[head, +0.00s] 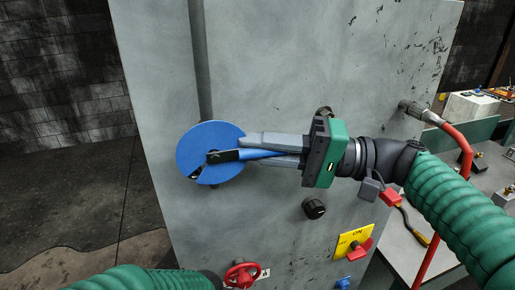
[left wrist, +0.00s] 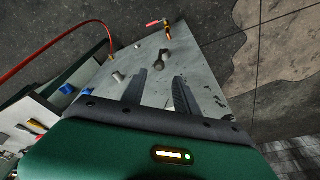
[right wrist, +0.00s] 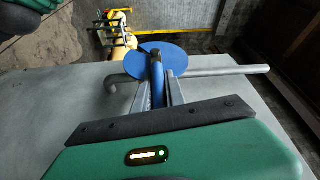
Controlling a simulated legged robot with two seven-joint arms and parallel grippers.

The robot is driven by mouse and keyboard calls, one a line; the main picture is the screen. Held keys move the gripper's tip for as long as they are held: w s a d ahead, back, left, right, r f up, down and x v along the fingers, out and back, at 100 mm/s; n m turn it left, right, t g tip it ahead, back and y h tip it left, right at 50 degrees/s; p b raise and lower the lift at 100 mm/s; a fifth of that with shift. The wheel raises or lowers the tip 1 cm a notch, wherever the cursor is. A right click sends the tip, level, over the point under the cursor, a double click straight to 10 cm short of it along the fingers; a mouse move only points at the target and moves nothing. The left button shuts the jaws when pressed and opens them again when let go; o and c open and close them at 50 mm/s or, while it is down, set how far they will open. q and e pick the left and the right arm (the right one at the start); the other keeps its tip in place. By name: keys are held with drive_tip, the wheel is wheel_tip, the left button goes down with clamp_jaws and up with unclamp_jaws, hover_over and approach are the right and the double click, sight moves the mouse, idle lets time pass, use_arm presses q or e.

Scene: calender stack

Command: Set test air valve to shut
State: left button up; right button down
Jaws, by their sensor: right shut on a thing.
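The valve is a blue disc (head: 200,140) with a blue lever (head: 262,154) on the grey panel, and I take it as the test air valve. The lever points right and lies about level in the head view. My right gripper (head: 246,150) reaches in from the right and is shut on the lever, one finger above and one below. In the right wrist view the lever (right wrist: 158,92) lies between the fingers, with the disc (right wrist: 172,60) beyond. My left gripper (left wrist: 160,76) is open and empty in the left wrist view; the head view shows only its green arm sleeve.
The grey panel (head: 280,60) carries a vertical pipe (head: 199,60) above the disc. Below are a black knob (head: 314,208), a red handwheel (head: 242,275) and a yellow switch plate (head: 350,241). A red hose (head: 452,132) and bench stand at right. Floor left of the panel is clear.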

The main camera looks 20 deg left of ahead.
drive_tip(key=shift+f, duration=0.35)
drive_tip(key=c, duration=1.5)
unclamp_jaws()
drive_tip(key=shift+o, duration=0.6)
drive_tip(key=shift+r, duration=0.2)
drive_tip(key=b+v, duration=0.2)
drive_tip(key=v, duration=1.5)
drive_tip(key=shift+f+b, duration=0.15)
drive_tip(key=shift+b, duration=0.2)
drive_tip(key=shift+a, duration=0.1)
